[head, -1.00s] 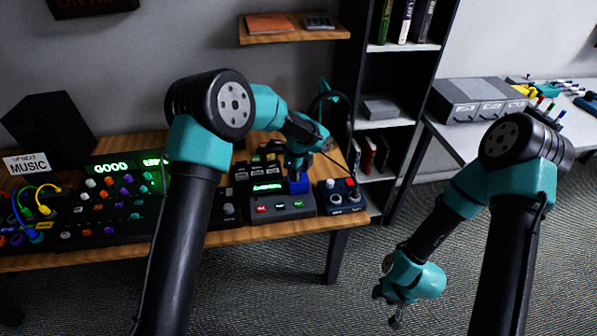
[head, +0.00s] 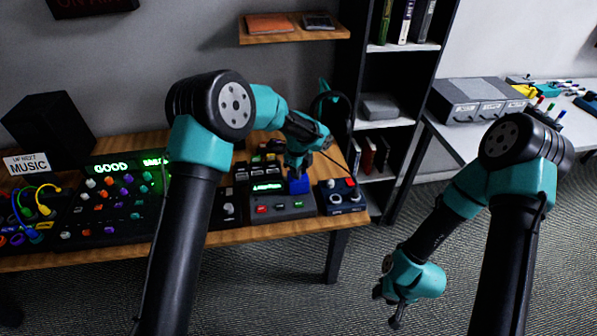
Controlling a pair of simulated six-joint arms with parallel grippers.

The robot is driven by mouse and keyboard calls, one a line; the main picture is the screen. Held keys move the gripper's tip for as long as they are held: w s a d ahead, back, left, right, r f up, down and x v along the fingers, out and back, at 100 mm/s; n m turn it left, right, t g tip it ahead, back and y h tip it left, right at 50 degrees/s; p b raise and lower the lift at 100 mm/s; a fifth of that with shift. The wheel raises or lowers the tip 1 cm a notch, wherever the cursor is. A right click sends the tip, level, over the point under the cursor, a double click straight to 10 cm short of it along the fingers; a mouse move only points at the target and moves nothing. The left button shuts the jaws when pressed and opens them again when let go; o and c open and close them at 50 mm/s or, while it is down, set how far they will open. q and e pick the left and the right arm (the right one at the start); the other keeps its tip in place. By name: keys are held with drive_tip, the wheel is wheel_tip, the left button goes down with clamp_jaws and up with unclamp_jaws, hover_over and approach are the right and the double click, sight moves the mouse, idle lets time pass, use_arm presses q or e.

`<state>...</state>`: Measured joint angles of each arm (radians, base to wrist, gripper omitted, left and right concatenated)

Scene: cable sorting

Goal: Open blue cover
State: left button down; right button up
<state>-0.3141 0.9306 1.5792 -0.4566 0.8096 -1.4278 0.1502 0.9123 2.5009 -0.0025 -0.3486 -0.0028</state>
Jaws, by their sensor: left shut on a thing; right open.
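The blue cover (head: 299,186) is a small blue block shape on the top right of a grey box (head: 283,205) on the wooden desk. The box has a green display, a red button and a green button on its front. My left gripper (head: 294,173) points down at the blue cover and is shut on it; its fingertips are small and partly hidden. How far the cover is raised cannot be told at this size. My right gripper (head: 398,308) is open and empty, hanging low over the carpet away from the desk.
A dark box with knobs and a red button (head: 342,197) stands close to the right of the grey box. A mixer panel (head: 113,205) with coloured knobs and cables fills the left of the desk (head: 262,236). A black shelf (head: 392,88) stands behind. Carpet is clear below.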

use_arm(q)
drive_tip(key=shift+w, duration=0.1)
drive_tip(key=shift+w+a+r+g+h, duration=0.2)
drive_tip(key=shift+w+g, duration=0.4)
drive_tip(key=shift+g, duration=0.05)
drive_tip(key=shift+w+a+r+g+h, duration=0.15)
drive_tip(key=shift+w+r+g+h, duration=0.05)
drive_tip(key=shift+w+g, duration=0.4)
drive_tip(key=shift+w+a+r, duration=0.1)
drive_tip(key=shift+w+a, duration=0.1)
drive_tip(key=shift+w, duration=0.5)
drive_tip(key=shift+w+a, duration=0.25)
drive_tip(key=shift+w, duration=0.7)
drive_tip(key=c, duration=1)
unclamp_jaws()
